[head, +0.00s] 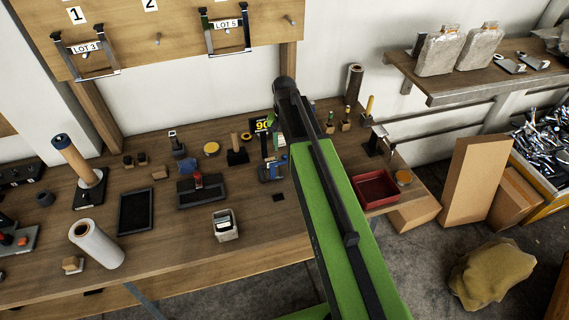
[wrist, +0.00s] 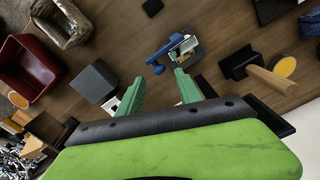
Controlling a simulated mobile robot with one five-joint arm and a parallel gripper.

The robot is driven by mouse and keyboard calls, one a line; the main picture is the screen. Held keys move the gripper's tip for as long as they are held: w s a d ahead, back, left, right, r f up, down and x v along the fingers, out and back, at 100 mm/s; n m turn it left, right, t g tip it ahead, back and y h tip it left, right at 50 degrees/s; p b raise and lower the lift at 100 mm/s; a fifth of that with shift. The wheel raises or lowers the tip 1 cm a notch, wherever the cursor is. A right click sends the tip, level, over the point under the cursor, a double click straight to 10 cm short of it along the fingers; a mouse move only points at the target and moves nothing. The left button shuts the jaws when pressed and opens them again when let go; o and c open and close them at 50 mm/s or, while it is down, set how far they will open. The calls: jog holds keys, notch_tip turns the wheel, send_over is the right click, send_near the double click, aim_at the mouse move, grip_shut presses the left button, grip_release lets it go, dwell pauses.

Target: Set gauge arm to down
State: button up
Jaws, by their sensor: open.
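A small device with a blue arm-like part (wrist: 166,50) and a pale, dark-framed body (wrist: 184,47) lies ahead of my fingertips in the wrist view. It looks like the gauge, but I cannot read any marking on it. The blue part slants from the body toward the lower left of that view. In the head view a blue piece (head: 268,173) shows on the bench just left of my green arm. My gripper (wrist: 159,77) has its two green fingers spread, with nothing between them. The fingertips appear just short of the device; I see no contact.
A dark grey block (wrist: 93,81) stands left of my fingers, and a wooden-handled tool (wrist: 268,78) lies to the right. A red tray (head: 376,188) is near the bench's right end. A small box (head: 225,225) and a black pad (head: 136,211) sit left of my arm.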

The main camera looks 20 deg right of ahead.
notch_tip(320, 180, down, 5)
jog(key=b, duration=0.3)
jog(key=shift+r, duration=0.15)
jog(key=shift+r, duration=0.1)
grip_shut()
dwell(1.0)
